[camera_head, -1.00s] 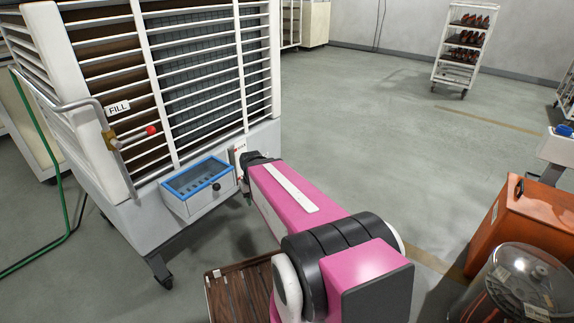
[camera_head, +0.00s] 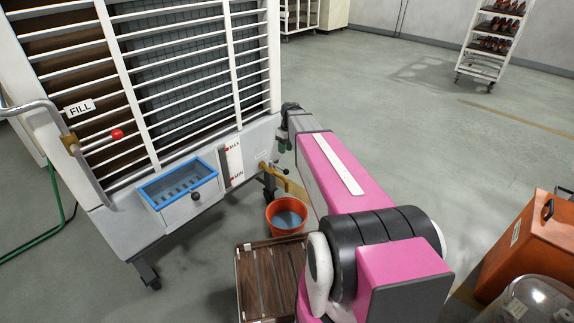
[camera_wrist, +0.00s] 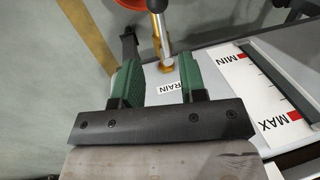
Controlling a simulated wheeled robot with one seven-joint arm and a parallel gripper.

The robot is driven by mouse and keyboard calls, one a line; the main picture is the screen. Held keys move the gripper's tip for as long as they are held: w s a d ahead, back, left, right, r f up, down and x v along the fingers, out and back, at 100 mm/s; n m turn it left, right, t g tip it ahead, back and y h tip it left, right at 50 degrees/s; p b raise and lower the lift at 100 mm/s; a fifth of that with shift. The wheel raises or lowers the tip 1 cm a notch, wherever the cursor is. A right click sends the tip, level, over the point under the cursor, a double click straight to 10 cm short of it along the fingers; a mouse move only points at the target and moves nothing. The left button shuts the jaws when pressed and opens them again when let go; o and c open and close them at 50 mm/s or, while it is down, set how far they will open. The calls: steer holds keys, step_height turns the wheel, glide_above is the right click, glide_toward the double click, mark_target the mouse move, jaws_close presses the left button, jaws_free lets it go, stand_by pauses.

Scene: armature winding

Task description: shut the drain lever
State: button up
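In the head view the brass drain tap (camera_head: 267,167) sits low on the right end of the white slatted cooler (camera_head: 160,207). My gripper (camera_wrist: 160,62) is open, its two green fingers spread on either side of the brass fitting in the picture. I cannot tell whether they touch the lever. In the head view my gripper (camera_head: 285,146) is beside the tap, partly hidden by my arm.
An orange bucket (camera_head: 270,217) with water stands on the floor below the tap. The MAX/MIN gauge (camera_head: 233,161) and a blue-framed tray (camera_head: 180,183) are to the left. A slatted brown wooden thing (camera_head: 242,285) lies in front. An orange box (camera_head: 530,245) stands right.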

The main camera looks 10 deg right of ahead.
steer(key=f, duration=0.3)
steer(key=a+f, duration=0.1)
steer(key=f, duration=0.2)
steer(key=s+f, duration=0.1)
steer(key=f, duration=0.2)
steer(key=shift+a+f, duration=0.25)
steer(key=shift+a, duration=0.05)
jaws_close()
